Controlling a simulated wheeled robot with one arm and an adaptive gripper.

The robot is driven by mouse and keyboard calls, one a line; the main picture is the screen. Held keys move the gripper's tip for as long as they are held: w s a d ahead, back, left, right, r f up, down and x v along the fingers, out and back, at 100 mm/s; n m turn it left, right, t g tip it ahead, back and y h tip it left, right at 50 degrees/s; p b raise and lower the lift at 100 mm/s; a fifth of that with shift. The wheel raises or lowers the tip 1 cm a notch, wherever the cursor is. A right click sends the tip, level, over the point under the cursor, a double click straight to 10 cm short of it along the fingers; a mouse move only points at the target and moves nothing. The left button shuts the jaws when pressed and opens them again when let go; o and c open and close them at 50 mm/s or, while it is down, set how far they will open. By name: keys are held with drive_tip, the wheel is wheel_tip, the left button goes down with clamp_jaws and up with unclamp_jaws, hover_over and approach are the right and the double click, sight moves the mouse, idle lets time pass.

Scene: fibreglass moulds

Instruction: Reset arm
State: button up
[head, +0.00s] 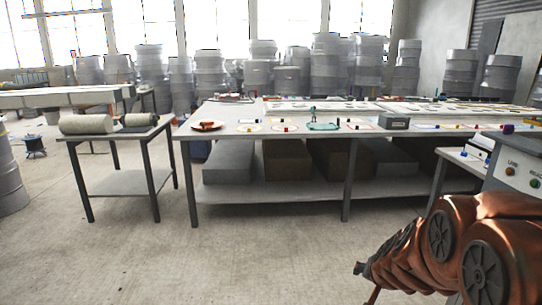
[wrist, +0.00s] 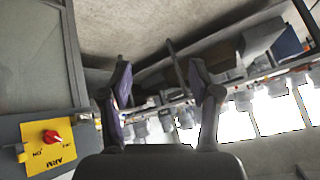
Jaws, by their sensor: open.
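My gripper (wrist: 159,72) shows in the wrist view with its two dark fingers spread apart. Nothing is held between them. The wrist picture is turned over, with floor at the top and bright windows at the bottom. In the head view my copper-coloured arm reaches in at the lower right, folded low beside a grey control box (head: 513,177). I cannot make out the fingers there.
A long worktable (head: 270,190) with small coloured items stands ahead. A smaller table (head: 118,183) with two rolls (head: 86,124) stands left. Stacked drums (head: 330,65) line the back. A yellow panel with a red switch (wrist: 52,137) is close left in the wrist view. Front floor is clear.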

drive_tip(key=s+a+n+g+y, duration=0.35)
drive_tip(key=s+a, duration=0.65)
drive_tip(key=s, duration=0.4)
drive_tip(key=s+d+r+n+g+h, duration=0.2)
drive_tip(key=s+g, duration=0.5)
drive_tip(key=s, duration=1.5)
drive_tip(key=s+p+v, duration=0.1)
drive_tip(key=p+v, duration=1.2)
drive_tip(key=p, duration=0.1)
drive_tip(key=shift+s+a+r+n+t, duration=0.35)
drive_tip(key=shift+r+n, duration=0.1)
drive_tip(key=shift+r, duration=0.1)
drive_tip(key=shift+c, duration=0.2)
